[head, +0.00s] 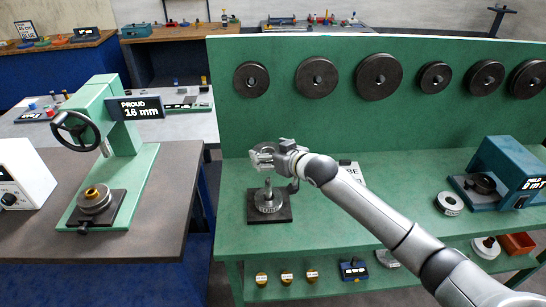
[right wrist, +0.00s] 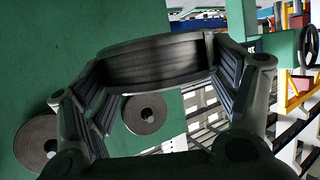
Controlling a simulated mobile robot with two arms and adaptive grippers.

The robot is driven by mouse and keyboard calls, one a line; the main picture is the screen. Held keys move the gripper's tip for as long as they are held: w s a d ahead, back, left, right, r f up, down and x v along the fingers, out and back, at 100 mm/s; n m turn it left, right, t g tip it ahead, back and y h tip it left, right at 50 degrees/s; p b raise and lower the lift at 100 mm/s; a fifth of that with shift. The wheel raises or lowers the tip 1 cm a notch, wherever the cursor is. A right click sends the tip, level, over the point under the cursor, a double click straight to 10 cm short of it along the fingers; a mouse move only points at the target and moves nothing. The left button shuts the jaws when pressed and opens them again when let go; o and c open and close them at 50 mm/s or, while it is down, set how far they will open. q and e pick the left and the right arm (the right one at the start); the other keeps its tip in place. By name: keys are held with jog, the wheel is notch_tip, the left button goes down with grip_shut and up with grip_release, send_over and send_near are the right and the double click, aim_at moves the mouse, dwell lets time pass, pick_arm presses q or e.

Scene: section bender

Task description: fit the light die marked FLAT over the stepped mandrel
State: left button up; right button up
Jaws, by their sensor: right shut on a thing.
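My right gripper (head: 268,155) is above the stepped mandrel (head: 268,186) in the head view. It is shut on a ring-shaped die, whose curved wall (right wrist: 155,62) spans between the fingers in the right wrist view. The die looks grey in shadow there, and I cannot read any marking on it. The mandrel's slim upper tip stands upright, with a pale marked disc (head: 268,204) around its foot on a dark square base (head: 271,217). The held die is apart from the mandrel, with a small gap below the gripper. My left gripper is out of view.
Several dark discs hang on the green back panel (head: 420,120). A pale marked ring (head: 449,204) lies on the green bench at the right, beside a blue gauge box (head: 506,160). A green press (head: 120,140) labelled PROUD 16 mm stands at the left. The bench front is mostly clear.

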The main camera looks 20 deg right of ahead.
jog(key=shift+r, duration=0.15)
jog(key=shift+p, duration=0.3)
jog(key=b, duration=0.3)
send_over(270, 190)
jog(key=shift+f, duration=2.95)
jog(key=shift+s+p, duration=0.1)
jog(key=shift+p, duration=0.45)
jog(key=shift+f+b, duration=3.25)
jog(key=shift+f, duration=1.75)
